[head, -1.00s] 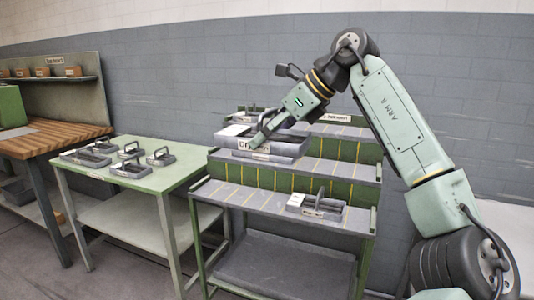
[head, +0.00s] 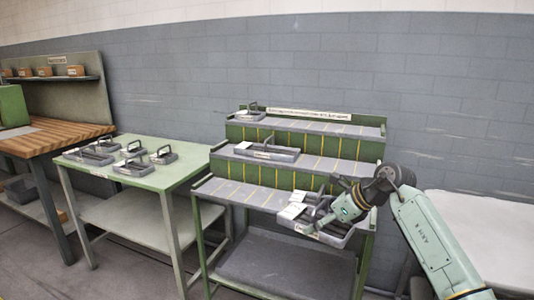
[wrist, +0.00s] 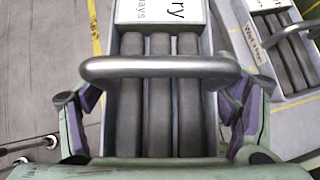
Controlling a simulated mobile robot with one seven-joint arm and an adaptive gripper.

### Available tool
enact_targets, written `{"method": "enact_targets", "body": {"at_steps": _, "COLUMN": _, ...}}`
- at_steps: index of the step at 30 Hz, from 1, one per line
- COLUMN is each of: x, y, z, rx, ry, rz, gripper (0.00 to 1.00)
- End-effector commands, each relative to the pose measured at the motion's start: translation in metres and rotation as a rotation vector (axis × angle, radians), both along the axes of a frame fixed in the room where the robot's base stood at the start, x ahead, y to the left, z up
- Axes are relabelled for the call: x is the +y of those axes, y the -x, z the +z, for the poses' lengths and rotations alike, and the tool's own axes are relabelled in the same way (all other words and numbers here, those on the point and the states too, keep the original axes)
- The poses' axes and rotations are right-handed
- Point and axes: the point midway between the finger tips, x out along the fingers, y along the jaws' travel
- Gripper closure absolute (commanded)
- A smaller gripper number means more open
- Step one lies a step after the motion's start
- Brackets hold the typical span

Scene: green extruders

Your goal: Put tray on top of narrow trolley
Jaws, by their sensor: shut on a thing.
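My gripper (head: 314,222) is over the right part of the stepped rack's lowest step. It is shut on a grey tray (head: 338,240), which also shows in the wrist view (wrist: 160,120). The tray has dark ribs, a bar handle across it and a white label ending in "ry". The fingers are at either end of the handle in the wrist view. I cannot tell whether the tray touches the step or hangs just above it. Another grey tray (head: 291,209) with a white label is close beside it, at upper right in the wrist view (wrist: 285,50). No trolley is clearly identifiable by name.
The stepped green rack (head: 245,190) has yellow slot lines. A long tray (head: 267,153) lies on its middle step and a tray (head: 250,114) on its top step. A green table (head: 125,181) at left holds several small trays. A wooden bench (head: 60,136) stands further left.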

Motion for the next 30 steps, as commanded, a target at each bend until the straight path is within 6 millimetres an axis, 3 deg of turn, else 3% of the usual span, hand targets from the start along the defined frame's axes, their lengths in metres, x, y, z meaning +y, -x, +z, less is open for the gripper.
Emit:
{"method": "enact_targets", "body": {"at_steps": 1, "x": -0.012, "y": 0.004, "z": -0.031, "rx": 0.003, "ry": -0.007, "rz": -0.018, "gripper": 0.59}}
{"method": "enact_targets", "body": {"at_steps": 6, "x": -0.037, "y": 0.020, "z": -0.127, "rx": 0.003, "ry": -0.010, "rz": -0.058, "gripper": 0.59}}
{"method": "enact_targets", "body": {"at_steps": 10, "x": -0.044, "y": 0.040, "z": -0.201, "rx": 0.003, "ry": -0.010, "rz": -0.072, "gripper": 0.59}}
{"method": "enact_targets", "body": {"at_steps": 14, "x": -0.036, "y": 0.066, "z": -0.273, "rx": 0.001, "ry": -0.011, "rz": -0.072, "gripper": 0.59}}
{"method": "enact_targets", "body": {"at_steps": 17, "x": -0.019, "y": 0.088, "z": -0.326, "rx": 0.002, "ry": -0.011, "rz": -0.063, "gripper": 0.59}}
{"method": "enact_targets", "body": {"at_steps": 21, "x": 0.025, "y": 0.116, "z": -0.386, "rx": -0.003, "ry": -0.010, "rz": -0.036, "gripper": 0.59}}
{"method": "enact_targets", "body": {"at_steps": 25, "x": 0.075, "y": 0.132, "z": -0.418, "rx": -0.004, "ry": -0.008, "rz": -0.008, "gripper": 0.59}}
{"method": "enact_targets", "body": {"at_steps": 30, "x": 0.123, "y": 0.139, "z": -0.432, "rx": -0.005, "ry": -0.005, "rz": 0.010, "gripper": 0.59}}
